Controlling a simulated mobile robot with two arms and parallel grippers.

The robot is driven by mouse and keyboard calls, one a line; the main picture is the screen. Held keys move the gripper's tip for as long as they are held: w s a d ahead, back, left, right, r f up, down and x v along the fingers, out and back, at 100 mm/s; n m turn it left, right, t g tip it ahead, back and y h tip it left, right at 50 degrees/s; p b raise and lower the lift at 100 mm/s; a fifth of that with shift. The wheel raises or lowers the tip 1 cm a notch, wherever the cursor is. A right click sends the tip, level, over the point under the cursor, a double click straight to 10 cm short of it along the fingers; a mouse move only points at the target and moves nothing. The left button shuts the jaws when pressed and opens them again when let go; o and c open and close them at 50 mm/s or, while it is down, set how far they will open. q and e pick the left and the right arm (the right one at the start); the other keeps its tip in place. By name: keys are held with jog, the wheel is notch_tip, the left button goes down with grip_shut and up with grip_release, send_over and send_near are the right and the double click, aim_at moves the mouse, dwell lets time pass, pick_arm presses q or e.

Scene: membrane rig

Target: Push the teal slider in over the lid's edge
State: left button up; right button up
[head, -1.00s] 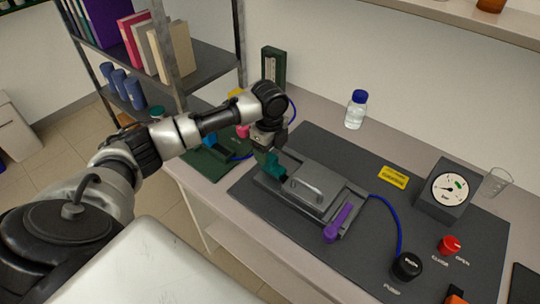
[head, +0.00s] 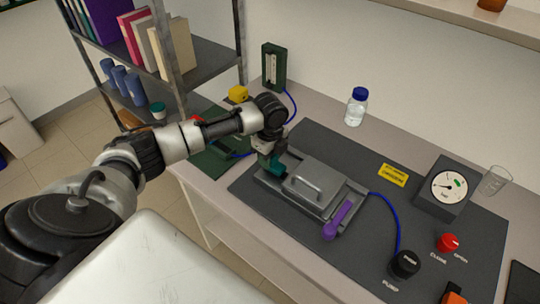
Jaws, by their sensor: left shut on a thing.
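The grey rig has a flat metal lid (head: 318,186) with a raised handle, seated in a low tray on the dark mat. The teal slider (head: 279,170) is at the lid's left end, partly hidden by my gripper. My left gripper (head: 269,160) comes down from above at that end and is shut on the slider. I cannot tell exactly how far the slider overlaps the lid's edge. My right gripper is out of view.
A blue tube runs from the rig to the black pump knob (head: 405,264). A gauge box (head: 447,191), red knob (head: 447,243) and yellow label (head: 393,175) lie to the right. A bottle (head: 356,107) stands behind. A shelf post (head: 240,45) rises behind my left arm.

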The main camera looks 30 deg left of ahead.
aim_at(279, 166)
pick_arm(q)
jog(key=shift+d+r, duration=0.1)
grip_shut()
jog(key=d+p, duration=0.2)
jog(key=shift+s+d, duration=0.1)
jog(key=shift+d, duration=0.2)
jog(key=o, duration=0.9)
grip_release()
jog(key=shift+c, duration=0.2)
jog(key=shift+o, duration=1.3)
jog(key=shift+d, duration=0.15)
